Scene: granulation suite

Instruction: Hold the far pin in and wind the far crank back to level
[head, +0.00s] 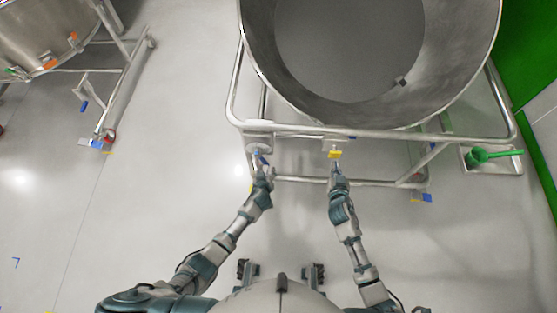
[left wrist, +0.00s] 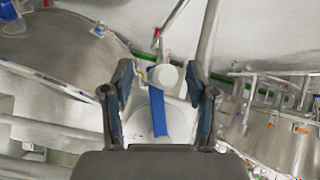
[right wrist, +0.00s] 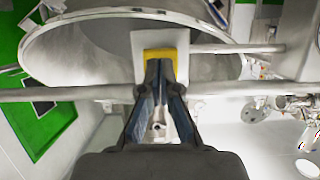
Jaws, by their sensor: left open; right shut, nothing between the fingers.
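A crank with a blue arm (head: 258,153) sits on a round hub at the left of the big steel bowl's frame. In the left wrist view the blue arm (left wrist: 158,112) ends in a pale round knob (left wrist: 166,76). My left gripper (head: 263,170) is open, with the knob between its fingertips in that view; contact cannot be told. A yellow block (head: 335,154), apparently the pin's head, sits on the frame's front. It also shows in the right wrist view (right wrist: 160,53). My right gripper (head: 336,168) is shut and empty, its fingertips at the yellow block, which they partly hide.
The large steel bowl (head: 440,75) stands in a tubular frame (head: 400,133) in front of me. A tray (head: 508,165) with a green scoop (head: 490,155) is at the right. Another vessel (head: 40,35) on a frame stands at upper left. The floor between is clear.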

